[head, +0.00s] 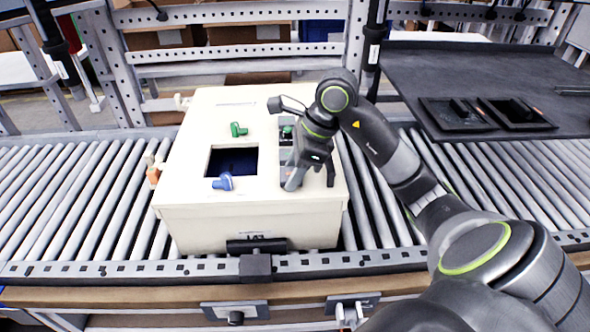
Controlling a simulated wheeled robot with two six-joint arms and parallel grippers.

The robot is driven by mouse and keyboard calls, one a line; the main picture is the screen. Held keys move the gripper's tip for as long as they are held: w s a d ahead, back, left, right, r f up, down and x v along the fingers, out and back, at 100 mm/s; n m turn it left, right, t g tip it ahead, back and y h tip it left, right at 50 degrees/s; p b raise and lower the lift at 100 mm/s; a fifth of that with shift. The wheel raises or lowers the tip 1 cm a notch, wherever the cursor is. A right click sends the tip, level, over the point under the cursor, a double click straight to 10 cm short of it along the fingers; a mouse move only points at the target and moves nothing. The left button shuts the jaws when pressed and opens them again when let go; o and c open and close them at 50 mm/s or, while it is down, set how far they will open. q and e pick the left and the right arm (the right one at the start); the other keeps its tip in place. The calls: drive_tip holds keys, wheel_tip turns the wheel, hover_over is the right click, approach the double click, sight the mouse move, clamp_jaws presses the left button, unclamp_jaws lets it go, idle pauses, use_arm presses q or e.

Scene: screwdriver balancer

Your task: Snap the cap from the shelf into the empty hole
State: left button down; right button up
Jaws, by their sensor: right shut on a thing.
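A cream box (195,193) stands on the roller conveyor. Its top has a large square dark opening (233,161), a green fitting (238,129) behind it and a blue fitting (223,182) at its front edge. My right gripper (311,184) is low over the right side of the box top, fingers pointing down. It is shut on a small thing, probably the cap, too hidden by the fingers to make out. I cannot tell which hole is the empty one; the gripper covers part of the top. My left gripper is not in view.
A dark shelf (430,70) at the right holds two black trays, a left one (437,119) and a right one (500,118), with dark small parts inside. Orange and white fittings (153,172) stick out of the box's left side. Metal frame rails (235,52) run behind the conveyor.

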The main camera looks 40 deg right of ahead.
drive_tip(key=o, duration=1)
drive_tip(key=shift+s+f+g, duration=0.15)
drive_tip(key=shift+s+f, duration=0.05)
drive_tip(key=shift+f, duration=0.3)
drive_tip(key=shift+s+f+g, duration=0.15)
drive_tip(key=shift+s+f, duration=0.05)
drive_tip(key=shift+f, duration=0.25)
drive_tip(key=shift+o, duration=0.9)
drive_tip(key=shift+w+d+r, duration=0.1)
drive_tip(key=shift+d+r, duration=0.05)
drive_tip(key=shift+r, duration=0.45)
drive_tip(key=b+v, duration=0.1)
drive_tip(key=v, duration=1.7)
drive_tip(key=shift+a, duration=0.2)
